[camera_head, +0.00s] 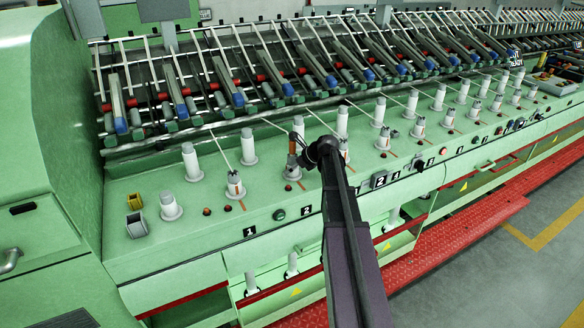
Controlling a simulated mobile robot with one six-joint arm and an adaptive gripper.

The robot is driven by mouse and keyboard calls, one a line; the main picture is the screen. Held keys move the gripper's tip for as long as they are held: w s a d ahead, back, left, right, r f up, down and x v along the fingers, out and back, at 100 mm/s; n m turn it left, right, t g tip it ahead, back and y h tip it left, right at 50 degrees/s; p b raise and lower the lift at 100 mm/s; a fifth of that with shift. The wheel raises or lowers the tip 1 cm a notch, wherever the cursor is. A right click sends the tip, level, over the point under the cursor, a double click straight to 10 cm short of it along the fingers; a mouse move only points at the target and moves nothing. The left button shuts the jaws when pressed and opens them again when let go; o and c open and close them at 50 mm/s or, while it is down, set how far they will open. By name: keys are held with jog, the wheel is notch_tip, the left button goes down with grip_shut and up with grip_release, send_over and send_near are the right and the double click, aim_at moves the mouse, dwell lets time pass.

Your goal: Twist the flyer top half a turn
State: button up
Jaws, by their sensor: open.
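Flyer tops stand in rows along the green machine's deck, most of them white with grey upper ends. A flyer top (291,171) with a brownish upper part stands behind the number 2 plate, just left of my wrist. My gripper (297,145) is small and dark in this view, at the upper end of my dark arm. It is open and close to the upper part of that flyer top. I cannot tell whether it touches it. My arm and wrist hide part of the deck and the flyers behind. Another flyer top (235,186) stands to the left, with a white strand running up from it.
White cylinders (191,162) stand around the flyers. Slanted drafting arms (224,80) with red and blue ends line the back. Yellow and grey small boxes (136,222) sit at the deck's left end. A red step (430,237) runs along the front; grey floor lies free at right.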

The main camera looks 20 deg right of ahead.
jog(key=c, duration=1.1)
jog(key=shift+s, duration=0.1)
jog(key=shift+a+m+t+h, duration=0.1)
jog(key=shift+m+t+h, duration=0.3)
jog(key=shift+m+h, duration=0.7)
jog(key=shift+m, duration=0.5)
jog(key=shift+m, duration=0.3)
jog(key=shift+m+t+h, duration=0.4)
jog(key=shift+m+h, duration=0.8)
jog(key=shift+m, duration=0.1)
